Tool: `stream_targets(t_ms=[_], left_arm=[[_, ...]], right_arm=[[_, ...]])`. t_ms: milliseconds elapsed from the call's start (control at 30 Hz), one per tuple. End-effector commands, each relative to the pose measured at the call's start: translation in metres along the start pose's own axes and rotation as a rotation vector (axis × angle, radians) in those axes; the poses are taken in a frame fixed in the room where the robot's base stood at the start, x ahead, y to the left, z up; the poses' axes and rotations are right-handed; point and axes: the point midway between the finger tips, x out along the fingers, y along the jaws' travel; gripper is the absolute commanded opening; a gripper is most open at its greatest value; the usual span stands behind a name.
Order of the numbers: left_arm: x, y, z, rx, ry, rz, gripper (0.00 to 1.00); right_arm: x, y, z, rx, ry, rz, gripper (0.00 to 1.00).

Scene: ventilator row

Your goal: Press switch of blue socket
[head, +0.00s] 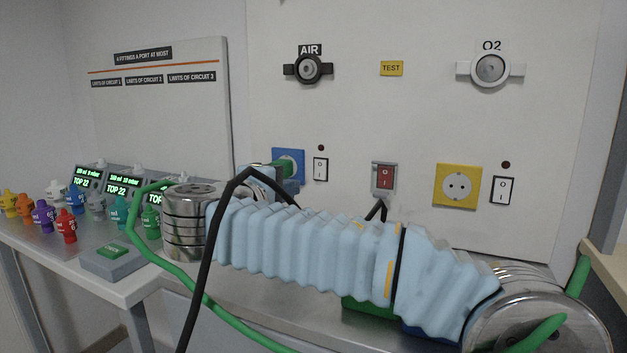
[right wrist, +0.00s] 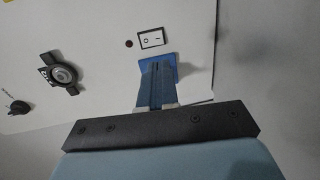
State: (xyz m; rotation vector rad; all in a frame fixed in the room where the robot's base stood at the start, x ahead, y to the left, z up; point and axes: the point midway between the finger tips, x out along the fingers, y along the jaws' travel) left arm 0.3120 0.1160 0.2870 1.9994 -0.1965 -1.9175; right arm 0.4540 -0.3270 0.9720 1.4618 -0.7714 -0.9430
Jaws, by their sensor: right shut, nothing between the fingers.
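The blue socket (head: 288,154) is on the wall panel, its lower left part hidden by my right gripper and a green piece in front of it. Its white rocker switch (head: 320,169) in a black frame is just to its right, under a dark red lamp (head: 321,148). In the right wrist view the switch (right wrist: 152,38) is clear of the fingers. The socket (right wrist: 178,68) is partly behind them. My right gripper (head: 290,186) is shut and empty, with its tips close to the socket; contact cannot be told. My left gripper is out of view.
A red switch (head: 384,177) and a yellow socket (head: 457,186) with its own switch (head: 503,190) are farther right. AIR (head: 308,69) and O2 (head: 490,69) outlets are above. Several coloured fittings and a green CHECK button (head: 114,250) are on the left bench.

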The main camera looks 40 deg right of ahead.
Motion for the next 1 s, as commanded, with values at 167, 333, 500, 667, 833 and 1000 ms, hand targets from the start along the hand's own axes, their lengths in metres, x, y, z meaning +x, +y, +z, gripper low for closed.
stream_targets(t_ms=[167,333,500,667,833,1000], left_arm=[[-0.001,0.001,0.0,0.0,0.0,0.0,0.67],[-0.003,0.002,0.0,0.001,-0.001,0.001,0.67],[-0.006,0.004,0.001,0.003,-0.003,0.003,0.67],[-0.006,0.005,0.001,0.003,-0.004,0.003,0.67],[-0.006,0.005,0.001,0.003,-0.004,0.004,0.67],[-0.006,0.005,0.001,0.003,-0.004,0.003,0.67]], right_arm=[[0.041,0.0,0.001,-0.001,-0.005,-0.002,0.0],[0.074,0.0,0.001,-0.001,-0.004,-0.001,0.0],[0.098,0.001,0.0,-0.001,-0.002,-0.001,0.0],[0.107,0.0,0.0,0.0,0.0,-0.001,0.0],[0.109,0.0,0.0,0.0,0.0,0.0,0.0],[0.109,0.0,0.0,0.0,0.0,0.0,0.0]])
